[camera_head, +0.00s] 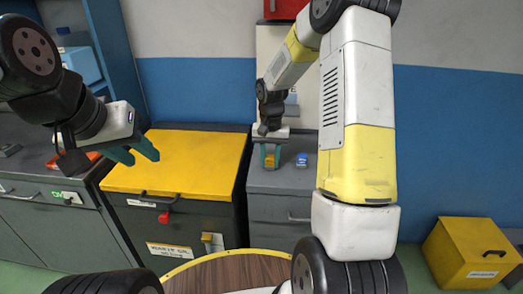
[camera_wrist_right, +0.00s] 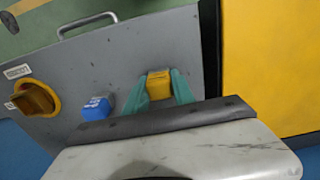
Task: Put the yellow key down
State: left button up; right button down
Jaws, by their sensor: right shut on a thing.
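The yellow key (camera_head: 270,161) is a small yellow block at the grey cabinet top in the head view. It also shows in the right wrist view (camera_wrist_right: 158,84), between the two green fingers. My right gripper (camera_head: 270,152) points down over the cabinet and is shut on the yellow key. I cannot tell whether the key touches the surface below it. My left gripper (camera_head: 137,154) hangs above the yellow-topped cabinet, its green fingers apart and nothing between them.
A blue key (camera_head: 302,159) stands on the grey cabinet top (camera_head: 284,185), beside the yellow key. A yellow knob (camera_wrist_right: 36,98) is on a grey panel. A yellow-lidded cabinet (camera_head: 178,160) is to the left. A yellow box (camera_head: 468,252) sits on the floor at right.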

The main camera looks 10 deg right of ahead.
aim_at(270, 156)
jog(key=c, duration=1.1)
grip_release()
jog(key=shift+f, duration=0.1)
jog(key=shift+o, duration=0.2)
notch_tip(270, 156, up, 12)
jog(key=s+r+n+t, duration=0.2)
jog(key=s+r+t, duration=0.1)
jog(key=s+r, duration=0.65)
jog(key=s+a+r+n+t+y, duration=0.1)
jog(key=s+a+r+t+y, duration=0.1)
jog(key=s, duration=1.2)
jog(key=shift+s+n+t, duration=0.4)
jog(key=shift+t, duration=0.2)
jog(key=shift+o, duration=0.5)
jog(key=shift+a, duration=0.1)
